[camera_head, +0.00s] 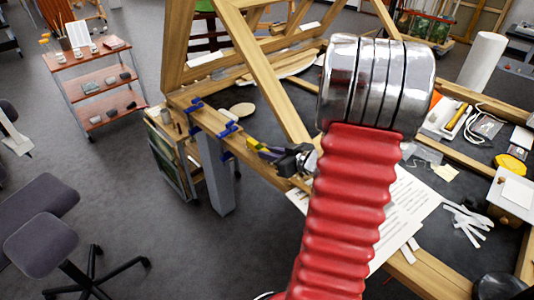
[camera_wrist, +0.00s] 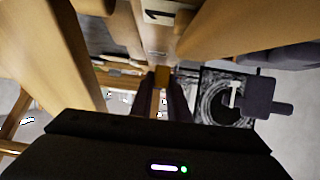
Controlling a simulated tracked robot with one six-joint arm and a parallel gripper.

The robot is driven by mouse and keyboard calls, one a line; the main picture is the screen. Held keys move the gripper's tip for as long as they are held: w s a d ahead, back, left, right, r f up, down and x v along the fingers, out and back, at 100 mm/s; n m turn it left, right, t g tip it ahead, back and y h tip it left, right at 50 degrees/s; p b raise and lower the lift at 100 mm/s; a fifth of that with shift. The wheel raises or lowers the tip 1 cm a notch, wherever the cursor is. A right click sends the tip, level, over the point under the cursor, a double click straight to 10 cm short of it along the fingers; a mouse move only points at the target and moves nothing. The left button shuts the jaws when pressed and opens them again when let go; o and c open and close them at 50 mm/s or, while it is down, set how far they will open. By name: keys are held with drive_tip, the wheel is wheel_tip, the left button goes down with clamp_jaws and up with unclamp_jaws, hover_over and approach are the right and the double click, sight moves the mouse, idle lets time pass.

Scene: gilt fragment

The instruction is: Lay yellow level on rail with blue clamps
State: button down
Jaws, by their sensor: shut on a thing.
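The yellow level (camera_head: 252,143) is held in my gripper (camera_head: 277,153), near the middle of the head view. Only a short yellow end of it shows past the dark fingers. In the wrist view the level (camera_wrist: 163,76) is a small yellow block between the two dark fingers of my gripper (camera_wrist: 162,98). The wooden rail (camera_head: 211,121) runs along the near-left edge of the bench. Blue clamps sit on it, one at the far end (camera_head: 195,104) and one closer to my gripper (camera_head: 229,130). The level is beside or just over the rail; I cannot tell whether they touch.
Wooden frame beams (camera_head: 262,70) rise behind the rail. White papers (camera_head: 410,205) lie on the bench to the right. A trolley with red shelves (camera_head: 95,84) and an office chair (camera_head: 42,241) stand on the floor at left. My red ribbed arm covers the centre right.

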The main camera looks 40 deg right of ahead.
drive_tip(key=c, duration=1.7)
unclamp_jaws()
drive_tip(key=shift+r, duration=0.1)
drive_tip(key=shift+r, duration=0.55)
drive_tip(key=v, duration=1.2)
